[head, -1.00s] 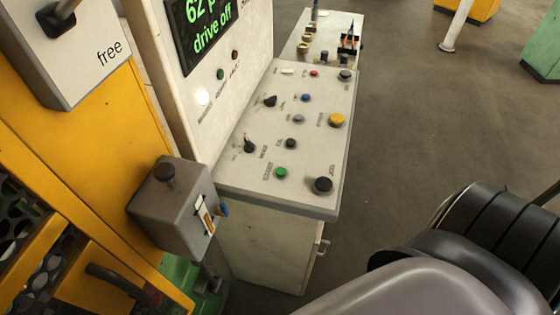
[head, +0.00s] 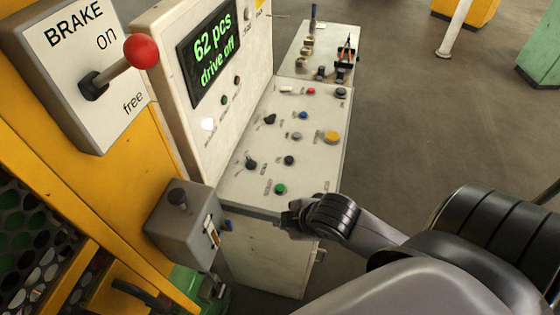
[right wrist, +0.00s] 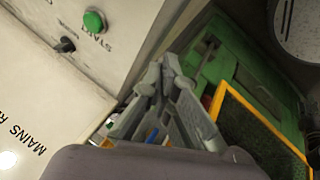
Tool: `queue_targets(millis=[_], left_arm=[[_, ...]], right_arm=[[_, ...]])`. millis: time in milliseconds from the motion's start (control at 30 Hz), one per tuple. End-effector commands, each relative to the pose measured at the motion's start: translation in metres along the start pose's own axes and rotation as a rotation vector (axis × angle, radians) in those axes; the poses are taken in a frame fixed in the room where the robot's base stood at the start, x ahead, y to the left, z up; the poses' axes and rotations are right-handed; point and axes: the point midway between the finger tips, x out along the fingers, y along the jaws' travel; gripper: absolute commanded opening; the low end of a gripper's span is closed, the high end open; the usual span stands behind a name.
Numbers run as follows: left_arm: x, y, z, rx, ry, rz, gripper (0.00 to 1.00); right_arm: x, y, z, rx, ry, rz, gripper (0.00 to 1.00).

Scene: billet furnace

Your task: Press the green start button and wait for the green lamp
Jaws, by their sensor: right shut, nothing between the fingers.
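The green start button (head: 280,188) sits on the sloped white console top near its front edge. It also shows in the right wrist view (right wrist: 94,21), with a START label beside it. My right gripper (head: 287,217) is at the console's front edge, just short of the button and apart from it. In the right wrist view my gripper (right wrist: 158,78) is shut and empty, with the button up and left of the fingertips. A small green lamp (head: 224,100) on the upright panel looks dark. The white lamp (head: 207,124) beside it is lit. My left gripper is not in view.
The display (head: 212,52) reads "62 pcs drive off". The brake lever with a red knob (head: 141,52) and a grey box (head: 183,224) stand left. Black switches and a yellow button (head: 331,137) share the console. Open floor lies right.

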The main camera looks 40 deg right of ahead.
Motion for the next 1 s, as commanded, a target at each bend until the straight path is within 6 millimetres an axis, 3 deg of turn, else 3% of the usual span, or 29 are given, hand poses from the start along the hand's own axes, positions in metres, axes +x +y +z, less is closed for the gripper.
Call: queue_targets(millis=[300,500,700,1000], left_arm=[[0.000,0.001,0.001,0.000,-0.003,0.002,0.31],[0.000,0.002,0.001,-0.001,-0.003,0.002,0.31],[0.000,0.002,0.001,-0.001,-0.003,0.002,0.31],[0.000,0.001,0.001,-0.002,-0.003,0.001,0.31]], right_arm=[[-0.012,0.089,-0.019,-0.935,0.103,0.154,0.00],[-0.027,0.136,-0.022,-1.387,0.095,0.237,0.00],[-0.035,0.154,-0.022,-1.559,0.082,0.269,0.00],[-0.035,0.155,-0.022,-1.571,0.082,0.271,0.00]])
